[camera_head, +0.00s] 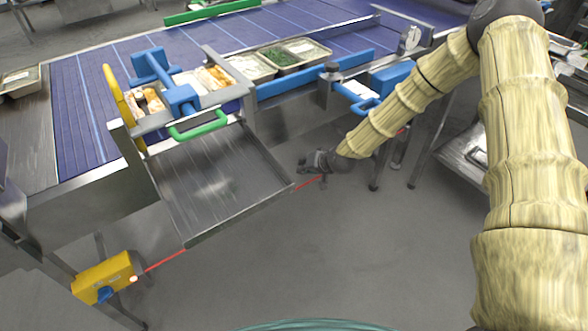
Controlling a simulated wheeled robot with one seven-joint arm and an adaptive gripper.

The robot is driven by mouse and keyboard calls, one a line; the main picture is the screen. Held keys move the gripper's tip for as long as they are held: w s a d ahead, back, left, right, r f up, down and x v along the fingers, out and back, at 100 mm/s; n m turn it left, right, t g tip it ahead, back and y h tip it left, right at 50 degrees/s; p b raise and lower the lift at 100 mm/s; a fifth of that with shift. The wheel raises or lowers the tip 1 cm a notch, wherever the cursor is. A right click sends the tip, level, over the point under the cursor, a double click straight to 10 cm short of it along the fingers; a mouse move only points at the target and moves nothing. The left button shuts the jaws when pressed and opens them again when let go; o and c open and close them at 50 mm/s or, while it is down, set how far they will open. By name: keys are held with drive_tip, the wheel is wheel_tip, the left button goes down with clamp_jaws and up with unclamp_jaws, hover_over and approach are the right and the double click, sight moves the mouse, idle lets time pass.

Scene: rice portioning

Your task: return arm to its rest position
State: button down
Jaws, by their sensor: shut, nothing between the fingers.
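My arm (525,130), in a pale yellow ribbed cover, comes in from the right side of the head view and bends down to the left. My gripper (304,166) is a small dark shape at its end, near the middle of the picture. It is shut and holds nothing. It hangs over the grey floor, just right of the metal chute's lower right corner in the picture. The fingertips are small and dark, so fine detail is hard to see.
A metal chute (215,185) slopes from the purple conveyor (85,110). Food trays (297,52) sit on the belt beside blue guides (315,74). A yellow box (103,277) stands lower left, with a red line near the chute edge. Open floor (330,260) lies below my gripper.

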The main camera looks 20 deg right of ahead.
drive_tip(key=s+a+f+n+g+p, duration=0.1)
drive_tip(key=s+a+f+p, duration=0.15)
drive_tip(key=s, duration=0.55)
drive_tip(key=s+a+f+g+h+p, duration=0.1)
drive_tip(key=s+f+g, duration=0.15)
drive_tip(key=s, duration=0.55)
drive_tip(key=s+a+f+n+g+p, duration=0.1)
drive_tip(key=s+a+f, duration=0.15)
drive_tip(key=s, duration=0.65)
drive_tip(key=s+d+r+g+h+p, duration=0.1)
drive_tip(key=s+d+g+p, duration=0.1)
drive_tip(key=s, duration=1)
drive_tip(key=s+d+r+n+g+h+p, duration=0.1)
drive_tip(key=s+d+h, duration=0.1)
drive_tip(key=s, duration=1)
drive_tip(key=shift+d+r+g+p, duration=0.35)
drive_tip(key=shift+d+r, duration=0.05)
drive_tip(key=shift+a, duration=0.15)
